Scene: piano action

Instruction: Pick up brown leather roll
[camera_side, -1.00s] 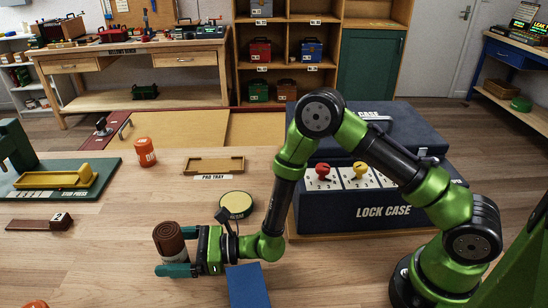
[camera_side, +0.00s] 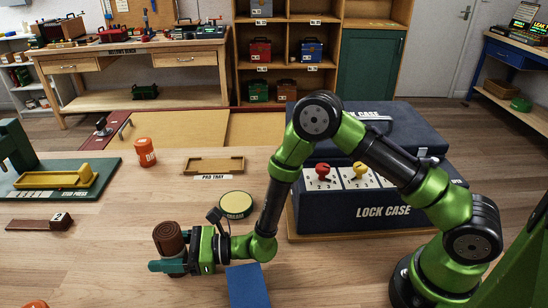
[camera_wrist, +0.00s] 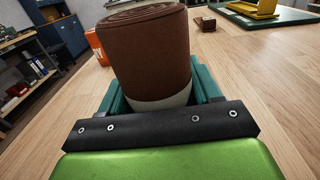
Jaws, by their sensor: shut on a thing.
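The brown leather roll (camera_side: 169,238) stands upright at the front left of the table in the side view, with a pale band near its bottom. It fills the middle of the wrist view (camera_wrist: 145,55). My gripper (camera_side: 172,266) reaches it from the right, low over the table, with its teal fingers on either side of the roll. The fingers are shut on the lower part of the roll. They hide its base, so I cannot tell whether it touches the table.
An orange canister (camera_side: 145,152) stands behind the roll. A pad tray (camera_side: 214,166), a yellow round pad (camera_side: 236,205) and a blue block (camera_side: 248,287) are to the right. The green stud press (camera_side: 75,180) and a small brown block (camera_side: 40,222) are to the left. The lock case (camera_side: 383,211) stands further right.

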